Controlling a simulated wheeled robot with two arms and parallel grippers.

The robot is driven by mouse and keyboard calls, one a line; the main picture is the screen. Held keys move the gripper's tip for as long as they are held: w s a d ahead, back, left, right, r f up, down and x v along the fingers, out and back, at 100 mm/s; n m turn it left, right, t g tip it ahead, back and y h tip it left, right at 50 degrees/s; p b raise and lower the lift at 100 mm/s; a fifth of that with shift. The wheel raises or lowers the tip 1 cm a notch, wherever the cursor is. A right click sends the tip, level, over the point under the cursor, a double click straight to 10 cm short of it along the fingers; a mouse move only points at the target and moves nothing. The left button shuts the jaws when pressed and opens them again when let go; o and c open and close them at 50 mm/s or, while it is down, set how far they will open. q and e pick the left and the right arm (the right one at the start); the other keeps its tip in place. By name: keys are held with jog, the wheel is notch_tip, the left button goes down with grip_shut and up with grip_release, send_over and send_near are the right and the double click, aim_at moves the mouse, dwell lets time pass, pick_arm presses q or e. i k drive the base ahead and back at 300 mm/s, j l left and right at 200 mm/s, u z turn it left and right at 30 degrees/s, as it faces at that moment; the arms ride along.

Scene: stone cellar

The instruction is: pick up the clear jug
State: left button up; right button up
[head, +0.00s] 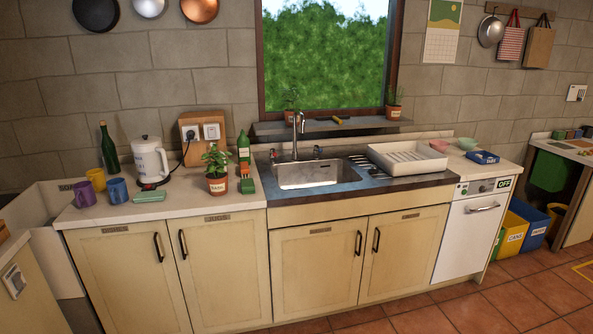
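I cannot make out a clear jug in the head view. Neither of my grippers shows in this view.
Purple, yellow and blue mugs (118,190), a green bottle (109,149) and a potted plant (217,184) crowd the left counter (185,207). A sink (308,175) and a white dish rack (402,158) lie to the right. The tiled floor (510,298) at front right looks clear.

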aim_at(219, 161)
jog(key=i+j+z, duration=0.2)
jog(key=i+j, duration=0.25)
jog(key=i+j+z, duration=0.2)
jog(key=i+j, duration=0.3)
jog(key=i+j+z, duration=0.2)
jog(key=i+j, duration=0.25)
jog(key=j, duration=0.2)
